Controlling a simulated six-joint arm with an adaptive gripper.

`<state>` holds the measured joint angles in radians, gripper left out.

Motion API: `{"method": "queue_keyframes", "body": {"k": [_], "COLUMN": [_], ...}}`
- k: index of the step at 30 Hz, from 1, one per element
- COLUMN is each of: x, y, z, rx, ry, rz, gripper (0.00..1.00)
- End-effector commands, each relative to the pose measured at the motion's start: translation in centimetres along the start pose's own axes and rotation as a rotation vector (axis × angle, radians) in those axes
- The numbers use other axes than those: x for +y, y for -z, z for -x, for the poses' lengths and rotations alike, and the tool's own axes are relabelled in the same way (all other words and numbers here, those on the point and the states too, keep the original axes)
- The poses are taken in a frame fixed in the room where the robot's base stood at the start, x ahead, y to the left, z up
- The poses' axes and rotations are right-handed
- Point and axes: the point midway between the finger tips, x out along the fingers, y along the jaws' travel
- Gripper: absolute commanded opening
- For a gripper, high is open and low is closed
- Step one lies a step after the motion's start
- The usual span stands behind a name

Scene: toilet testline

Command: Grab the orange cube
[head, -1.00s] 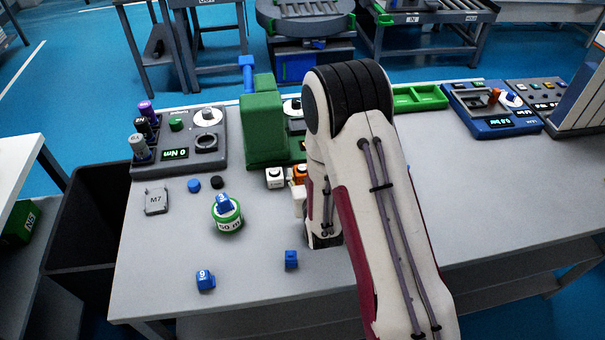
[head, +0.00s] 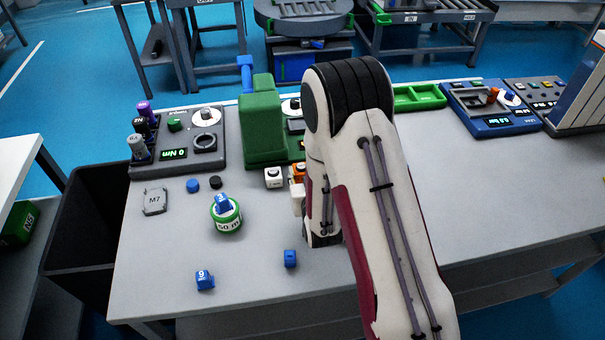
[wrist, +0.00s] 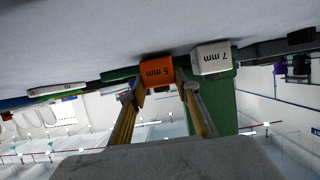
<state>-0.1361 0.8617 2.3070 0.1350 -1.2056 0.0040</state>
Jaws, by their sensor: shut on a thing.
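The orange cube (wrist: 157,72), marked "5 mm", sits between my fingertips in the wrist view, which shows the scene upside down. My gripper (wrist: 163,87) is shut on it, one finger at each side. In the head view the orange cube (head: 297,171) is partly hidden behind my arm, and only a small part of my gripper (head: 298,197) shows. I cannot tell whether the cube touches the table.
A white cube (wrist: 211,58) marked "7 mm" is close beside the orange one; it also shows in the head view (head: 273,178). A green machine (head: 262,125) stands behind. Blue blocks (head: 205,280) lie at the front. The table's right side (head: 480,190) is clear.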

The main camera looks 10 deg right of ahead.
Motion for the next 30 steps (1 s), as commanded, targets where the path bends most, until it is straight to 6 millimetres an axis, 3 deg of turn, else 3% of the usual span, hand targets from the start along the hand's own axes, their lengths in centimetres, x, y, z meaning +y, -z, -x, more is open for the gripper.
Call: {"method": "queue_keyframes", "body": {"k": [30], "x": [0.0], "y": [8.3], "z": [3.4], "rx": [0.002], "ry": [0.000], "rz": [0.000], "gripper": [0.08]}}
